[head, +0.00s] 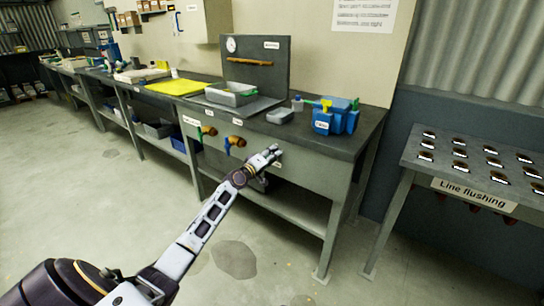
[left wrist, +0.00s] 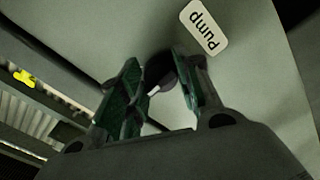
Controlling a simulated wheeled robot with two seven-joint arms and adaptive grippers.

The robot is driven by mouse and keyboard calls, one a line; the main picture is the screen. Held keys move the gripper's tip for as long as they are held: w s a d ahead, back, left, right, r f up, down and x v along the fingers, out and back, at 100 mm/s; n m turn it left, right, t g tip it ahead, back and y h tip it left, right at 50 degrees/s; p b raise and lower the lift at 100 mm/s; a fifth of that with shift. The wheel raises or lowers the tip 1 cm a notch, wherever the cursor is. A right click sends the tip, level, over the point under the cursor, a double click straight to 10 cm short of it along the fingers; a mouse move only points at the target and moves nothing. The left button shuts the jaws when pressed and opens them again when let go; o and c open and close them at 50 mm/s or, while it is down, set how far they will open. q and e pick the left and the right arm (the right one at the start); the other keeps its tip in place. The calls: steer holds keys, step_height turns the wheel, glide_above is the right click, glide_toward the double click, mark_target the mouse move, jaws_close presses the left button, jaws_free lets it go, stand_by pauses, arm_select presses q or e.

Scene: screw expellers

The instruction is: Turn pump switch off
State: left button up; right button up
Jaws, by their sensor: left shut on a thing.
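The pump switch (left wrist: 162,74) is a dark round knob with a small white mark, on the grey front panel beside a white label reading "Pump" (left wrist: 203,27) in the left wrist view. My left gripper (left wrist: 158,82) has its two green-padded fingers on either side of the knob and is shut on it. In the head view my left gripper (head: 269,160) is at the front panel of the bench, and it hides the knob there. My right gripper is not in view.
Two brass valves (head: 207,131) (head: 235,142) stick out of the same panel, left of my gripper. A grey tray (head: 231,94) and blue containers (head: 335,117) stand on the benchtop. A "Line flushing" table (head: 473,193) is at the right. The floor in front is clear.

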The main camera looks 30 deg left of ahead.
arm_select(q)
steer(key=o, duration=1)
steer(key=shift+o, duration=0.2)
steer(key=shift+s, duration=0.2)
steer(key=s+a, duration=0.1)
steer(key=s, duration=1)
steer(key=shift+s, duration=0.3)
stand_by(0.5)
